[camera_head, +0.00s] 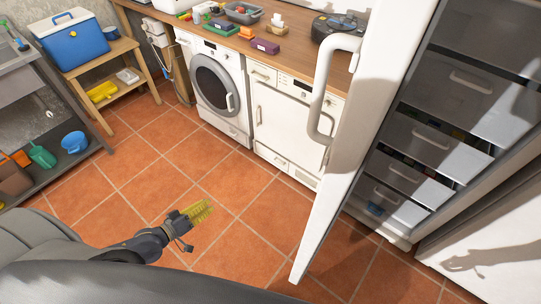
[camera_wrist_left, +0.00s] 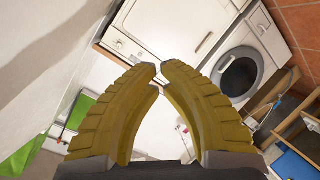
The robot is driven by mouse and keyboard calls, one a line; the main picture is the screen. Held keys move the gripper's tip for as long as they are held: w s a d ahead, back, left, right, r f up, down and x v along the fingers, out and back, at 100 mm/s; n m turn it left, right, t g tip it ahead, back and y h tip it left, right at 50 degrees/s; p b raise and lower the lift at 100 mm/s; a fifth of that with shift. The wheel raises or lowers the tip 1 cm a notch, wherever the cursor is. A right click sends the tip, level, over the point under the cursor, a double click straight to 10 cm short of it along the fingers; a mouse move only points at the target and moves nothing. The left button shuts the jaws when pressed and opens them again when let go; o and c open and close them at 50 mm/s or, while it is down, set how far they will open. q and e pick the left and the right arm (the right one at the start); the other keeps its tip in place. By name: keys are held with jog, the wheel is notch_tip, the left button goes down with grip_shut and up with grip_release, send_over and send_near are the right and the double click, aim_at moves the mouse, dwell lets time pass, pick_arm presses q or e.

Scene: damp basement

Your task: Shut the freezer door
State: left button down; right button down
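The freezer (camera_head: 395,232) stands at the right of the head view, with several see-through drawers (camera_head: 405,181) showing inside. Its white door (camera_head: 352,135) stands open, seen nearly edge-on, with a white bar handle (camera_head: 322,92) on its left face. My left gripper (camera_head: 204,210) is over the tiled floor, left of the door's lower edge and apart from it. Its yellow ribbed fingers show in the left wrist view (camera_wrist_left: 160,67), tips almost together with nothing between them. My right gripper is not in view.
A washing machine (camera_head: 217,86) and a second white appliance (camera_head: 285,113) stand under a wooden counter (camera_head: 215,34) with small items on it. A blue cooler (camera_head: 74,41) sits on a wooden stand at the left. Open tiled floor (camera_head: 150,150) lies between.

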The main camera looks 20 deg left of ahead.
pick_arm(q)
jog(key=w+d+r+m+h, duration=0.2)
jog(key=w+d+r+h, duration=0.4)
jog(key=w+d, duration=0.7)
jog(key=s+d+n+g+h, duration=0.35)
jog(key=s+d, duration=0.35)
jog(key=d, duration=0.3)
jog(key=s+d+x, duration=0.1)
jog(key=s+x, duration=0.1)
jog(key=x, duration=1)
jog(key=shift+d+n, duration=0.3)
jog(key=shift+n, duration=0.15)
